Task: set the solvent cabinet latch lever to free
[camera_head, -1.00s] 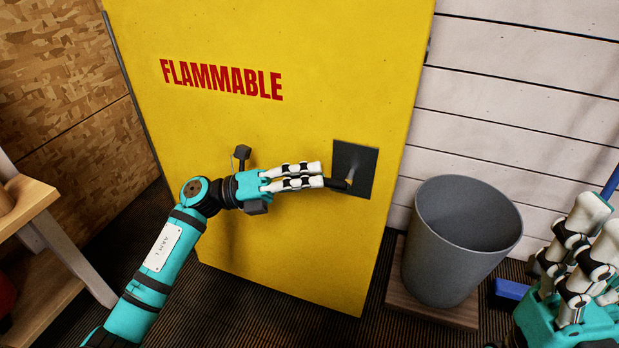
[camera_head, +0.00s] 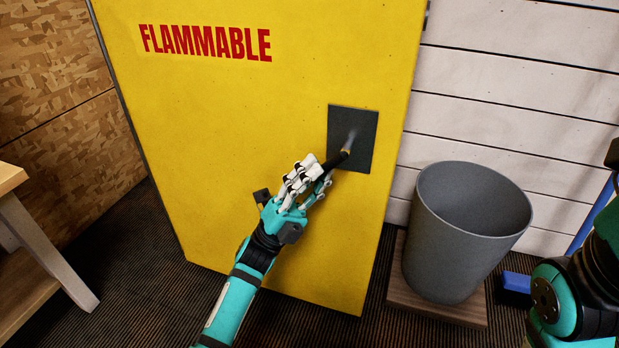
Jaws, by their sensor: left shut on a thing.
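The yellow solvent cabinet (camera_head: 240,110) bears red FLAMMABLE lettering. A dark square plate (camera_head: 364,122) sits on its right part.
A grey bin (camera_head: 460,240) stands on a wooden board (camera_head: 425,302) right of the cabinet. A blue object (camera_head: 516,284) lies on the floor beside it. A wooden bench (camera_head: 30,240) stands at the left. Ribbed dark floor lies in front.

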